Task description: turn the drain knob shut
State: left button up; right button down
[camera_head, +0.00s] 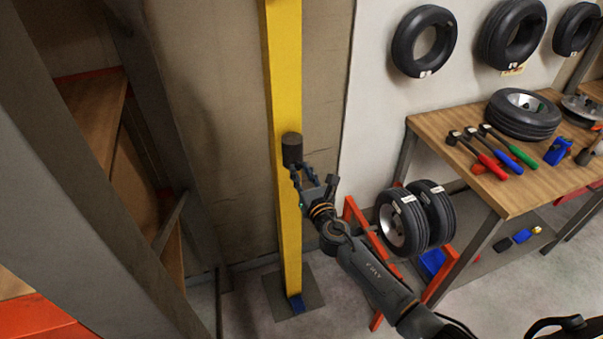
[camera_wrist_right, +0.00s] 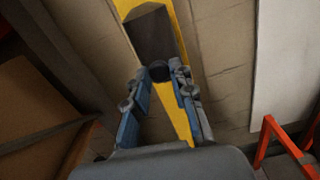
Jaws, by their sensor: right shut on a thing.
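A dark cylindrical housing (camera_head: 292,148) is mounted on a yellow post (camera_head: 288,240). It also shows in the right wrist view (camera_wrist_right: 152,35). The drain knob (camera_wrist_right: 159,71) is a small, dark round piece at the housing's lower end. My right gripper (camera_head: 302,172) reaches up to it from below, and its fingers are shut on the knob from both sides. In the right wrist view the fingertips (camera_wrist_right: 163,76) flank the knob. In the head view the fingers largely hide the knob. How far it is turned cannot be told. My left gripper is not in view.
A wooden workbench (camera_head: 490,185) at right holds a tyre and several tools. An orange stand (camera_head: 358,217) with two wheels (camera_head: 416,217) is close to my right arm. Grey shelving (camera_head: 85,200) fills the left side. Tyres hang on the wall.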

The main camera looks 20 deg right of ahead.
jog(key=shift+m, duration=0.4)
jog(key=c, duration=1.1)
grip_release()
jog(key=shift+c, duration=0.2)
jog(key=shift+s, duration=0.1)
jog(key=s, duration=1.2)
jog(key=shift+d, duration=0.2)
jog(key=shift+w+f, duration=0.1)
